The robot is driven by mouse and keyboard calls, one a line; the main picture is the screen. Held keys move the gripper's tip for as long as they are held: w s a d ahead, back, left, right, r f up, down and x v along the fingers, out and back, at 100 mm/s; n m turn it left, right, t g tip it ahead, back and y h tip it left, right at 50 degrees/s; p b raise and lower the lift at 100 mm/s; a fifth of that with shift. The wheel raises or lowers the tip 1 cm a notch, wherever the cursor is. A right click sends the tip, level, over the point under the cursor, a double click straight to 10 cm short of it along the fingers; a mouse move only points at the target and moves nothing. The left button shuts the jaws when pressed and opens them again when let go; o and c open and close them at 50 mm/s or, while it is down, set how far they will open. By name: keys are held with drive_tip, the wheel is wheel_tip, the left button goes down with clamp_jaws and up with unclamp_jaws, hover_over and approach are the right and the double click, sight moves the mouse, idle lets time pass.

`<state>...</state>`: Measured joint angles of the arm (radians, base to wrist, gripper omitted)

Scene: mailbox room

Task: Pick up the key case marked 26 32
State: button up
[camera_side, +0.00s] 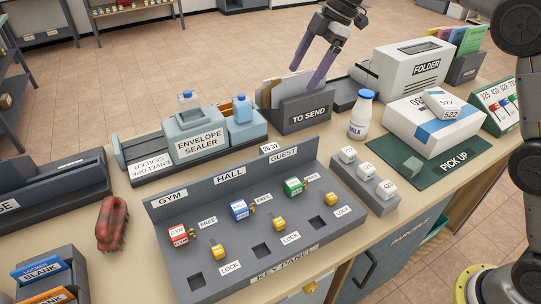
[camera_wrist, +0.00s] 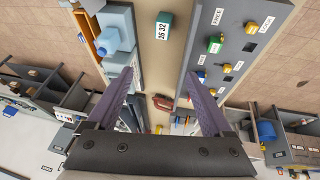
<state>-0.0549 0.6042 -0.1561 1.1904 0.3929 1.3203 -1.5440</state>
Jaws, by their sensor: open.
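The key case marked 26 32 (camera_wrist: 163,27) is a small green block with a white label on top. In the wrist view it lies on the bare counter strip beside the key panel. In the side view only its white top (camera_side: 270,148) shows clearly, behind the panel's raised back near the GUEST sign; the panel hides its lower part. My gripper (camera_side: 304,78) is open and empty, above and behind the TO SEND box in the side view. Its purple fingers (camera_wrist: 160,74) are spread wide in the wrist view, with the case farther up the picture, apart from them.
The grey key panel (camera_side: 238,262) holds several coloured key blocks and yellow knobs. The envelope sealer (camera_side: 200,146) and TO SEND box (camera_side: 306,113) stand behind the case. A milk bottle (camera_side: 361,114), white blocks (camera_side: 366,170) and a white parcel (camera_side: 410,135) are to the right.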

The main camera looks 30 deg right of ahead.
drive_tip(key=g, duration=0.1)
approach(271, 147)
drive_tip(key=shift+g, duration=0.4)
drive_tip(key=x, duration=0.4)
drive_tip(key=shift+w+f, duration=0.2)
drive_tip(key=shift+f, duration=0.1)
drive_tip(key=shift+x, duration=3.15)
drive_tip(key=shift+w+r, duration=0.1)
clamp_jaws()
